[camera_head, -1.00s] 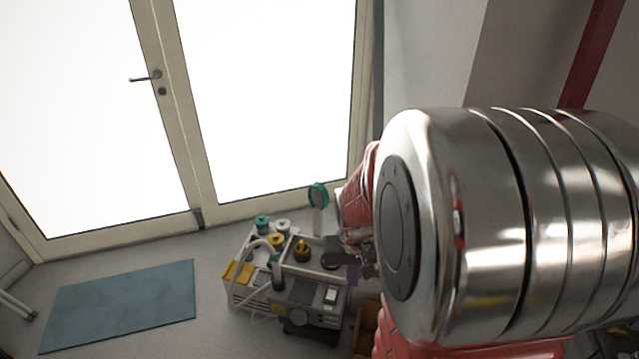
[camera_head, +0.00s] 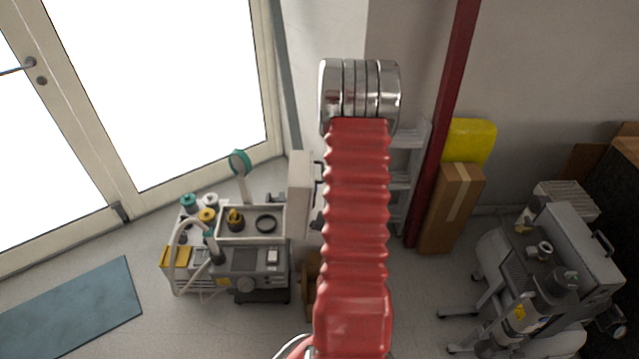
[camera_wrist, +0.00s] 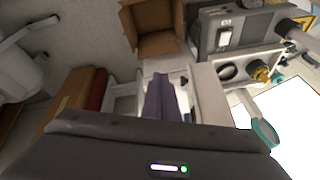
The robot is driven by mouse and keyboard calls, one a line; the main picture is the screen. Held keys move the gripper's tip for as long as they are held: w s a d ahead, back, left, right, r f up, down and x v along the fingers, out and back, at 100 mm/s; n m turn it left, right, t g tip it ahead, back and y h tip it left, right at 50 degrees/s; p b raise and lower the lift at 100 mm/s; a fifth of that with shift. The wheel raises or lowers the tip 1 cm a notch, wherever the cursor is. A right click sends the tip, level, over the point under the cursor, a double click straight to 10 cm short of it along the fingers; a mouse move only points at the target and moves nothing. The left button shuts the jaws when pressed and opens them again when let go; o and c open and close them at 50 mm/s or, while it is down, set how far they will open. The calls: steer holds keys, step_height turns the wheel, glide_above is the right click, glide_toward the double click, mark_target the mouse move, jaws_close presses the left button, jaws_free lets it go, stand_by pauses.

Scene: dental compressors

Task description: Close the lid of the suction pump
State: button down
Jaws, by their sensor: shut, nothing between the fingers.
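The suction pump (camera_head: 235,260) stands on the floor left of my arm in the head view. It has a grey front, a pale top box with dark round parts, and yellow and green caps. Its pale lid (camera_head: 300,195) stands open, upright at the box's right side. In the wrist view, the lid (camera_wrist: 211,95) is a pale panel just right of my gripper (camera_wrist: 160,80). The purple-grey fingers are shut and empty beside the lid's outer face; I cannot tell whether they touch it. In the head view, my red arm hides most of the gripper.
An open cardboard box (camera_wrist: 155,42) lies by the pump. Another compressor (camera_head: 540,265) stands at the right. A tall carton (camera_head: 452,208), a yellow item (camera_head: 468,140) and a red post (camera_head: 440,120) stand behind my arm. Floor is clear around the blue mat (camera_head: 80,308).

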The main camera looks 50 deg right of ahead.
mark_target(304, 196)
steer(key=w+d+f+m+t+h, duration=0.1)
steer(key=d+f+m+t+h, duration=0.2)
steer(key=d+f+m+t, duration=0.35)
steer(key=w+d+r+m+t+h, duration=0.1)
steer(key=w+r+m+t+h, duration=0.1)
steer(key=r, duration=0.3)
steer(key=w+d+r+m+t+h, duration=0.2)
steer(key=r+m+t, duration=0.1)
steer(key=r+m, duration=0.1)
steer(key=shift+d+r, duration=0.3)
steer(key=shift+r, duration=0.5)
steer(key=shift+w+t, duration=0.1)
steer(key=shift+t, duration=0.15)
steer(key=w+d, duration=0.3)
steer(key=w, duration=0.8)
steer(key=shift+r, duration=0.35)
